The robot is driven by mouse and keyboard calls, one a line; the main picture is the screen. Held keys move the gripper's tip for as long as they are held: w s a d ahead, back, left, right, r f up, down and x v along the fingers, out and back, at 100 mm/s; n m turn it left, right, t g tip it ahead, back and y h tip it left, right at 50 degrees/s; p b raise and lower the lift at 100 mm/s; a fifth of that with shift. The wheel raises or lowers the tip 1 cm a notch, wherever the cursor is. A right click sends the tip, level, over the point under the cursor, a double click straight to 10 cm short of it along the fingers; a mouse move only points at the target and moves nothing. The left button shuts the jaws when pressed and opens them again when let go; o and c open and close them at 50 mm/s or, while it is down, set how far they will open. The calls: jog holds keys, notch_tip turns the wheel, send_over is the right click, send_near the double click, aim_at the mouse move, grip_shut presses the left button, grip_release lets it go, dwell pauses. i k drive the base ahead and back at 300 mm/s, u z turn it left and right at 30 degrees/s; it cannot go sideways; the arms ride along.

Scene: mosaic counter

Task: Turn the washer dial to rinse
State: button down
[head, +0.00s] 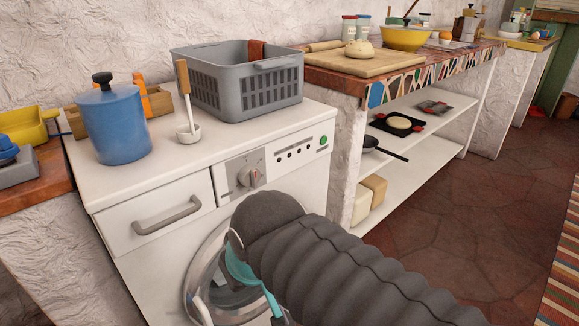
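The white washer (150,262) stands in the middle left of the head view. Its round silver dial (250,177) sits on the control panel (277,157), right of the detergent drawer (160,214). The dial's labels are too small to read, so I cannot tell which setting it points to. My dark ribbed arm crosses in front of the washer and covers part of its round door (200,280). The rounded bend of my arm is below and slightly right of the dial, and the dial face is unobstructed. My gripper's fingers cannot be made out.
A mosaic-edged counter (400,91) with shelves adjoins on the right. Floor (470,220) at right is clear.

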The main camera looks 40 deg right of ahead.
aim_at(250, 175)
jog(key=z, duration=0.5)
jog(key=k, duration=0.45)
jog(key=z, duration=0.6)
jog(key=i, duration=0.5)
jog(key=u, duration=0.35)
jog(key=k, duration=1.05)
jog(key=z, duration=0.5)
jog(key=i, duration=0.3)
jog(key=z, duration=0.2)
